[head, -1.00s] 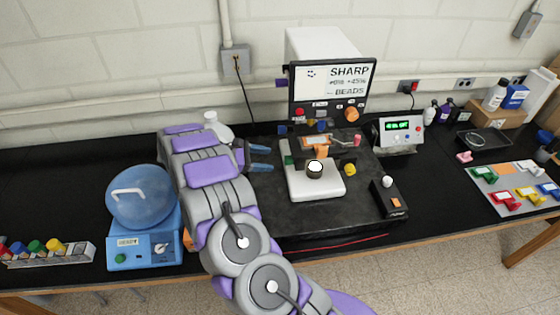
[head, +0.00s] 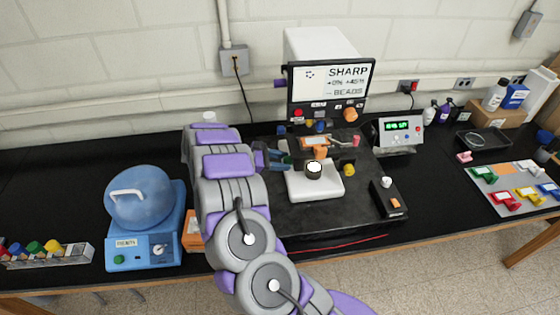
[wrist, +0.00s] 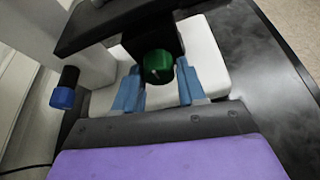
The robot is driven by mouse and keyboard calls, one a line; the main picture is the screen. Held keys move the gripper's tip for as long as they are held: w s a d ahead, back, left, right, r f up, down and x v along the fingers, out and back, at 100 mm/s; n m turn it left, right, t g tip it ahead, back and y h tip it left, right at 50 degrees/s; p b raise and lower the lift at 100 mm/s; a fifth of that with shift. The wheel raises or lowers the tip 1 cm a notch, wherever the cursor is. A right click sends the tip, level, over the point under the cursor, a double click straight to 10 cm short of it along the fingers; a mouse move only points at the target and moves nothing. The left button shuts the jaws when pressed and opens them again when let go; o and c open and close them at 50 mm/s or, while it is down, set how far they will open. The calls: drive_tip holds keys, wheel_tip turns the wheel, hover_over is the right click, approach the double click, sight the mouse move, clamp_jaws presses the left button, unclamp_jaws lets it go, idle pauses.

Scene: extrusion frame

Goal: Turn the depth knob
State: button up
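The instrument (head: 325,45) with a lit screen reading SHARP stands at the back of the bench. A green knob (wrist: 158,66) sticks out from its dark part in the wrist view. No depth label is legible on it. My gripper (head: 288,161) is at the left side of the instrument's white base (head: 315,187). In the wrist view my two blue fingers (wrist: 160,88) are spread, one on each side of the green knob. Small gaps seem to show, and I cannot tell whether they touch it. My gripper hides the green knob in the head view.
A blue knob (wrist: 63,96) sits left of my fingers in the wrist view. An orange knob (head: 350,115) and a yellow knob (head: 349,170) are on the instrument. A blue lidded machine (head: 143,210) stands left, and a black control box (head: 388,199) right.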

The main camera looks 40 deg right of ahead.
drive_tip(key=shift+d, duration=0.3)
drive_tip(key=shift+c, duration=1.4)
drive_tip(key=c, duration=0.3)
drive_tip(key=m+t+h+b, duration=0.1)
drive_tip(key=m+b, duration=0.1)
drive_tip(key=b, duration=0.3)
drive_tip(key=m+t+h+b, duration=0.1)
drive_tip(key=m+b, duration=0.2)
drive_tip(key=b, duration=0.3)
drive_tip(key=m+t+h+b, duration=0.1)
drive_tip(key=m+b, duration=0.1)
drive_tip(key=b, duration=0.3)
drive_tip(key=shift+s+a+f+m+h+b, duration=0.15)
drive_tip(key=shift+f+m+h+b, duration=0.15)
drive_tip(key=shift+m+h, duration=0.1)
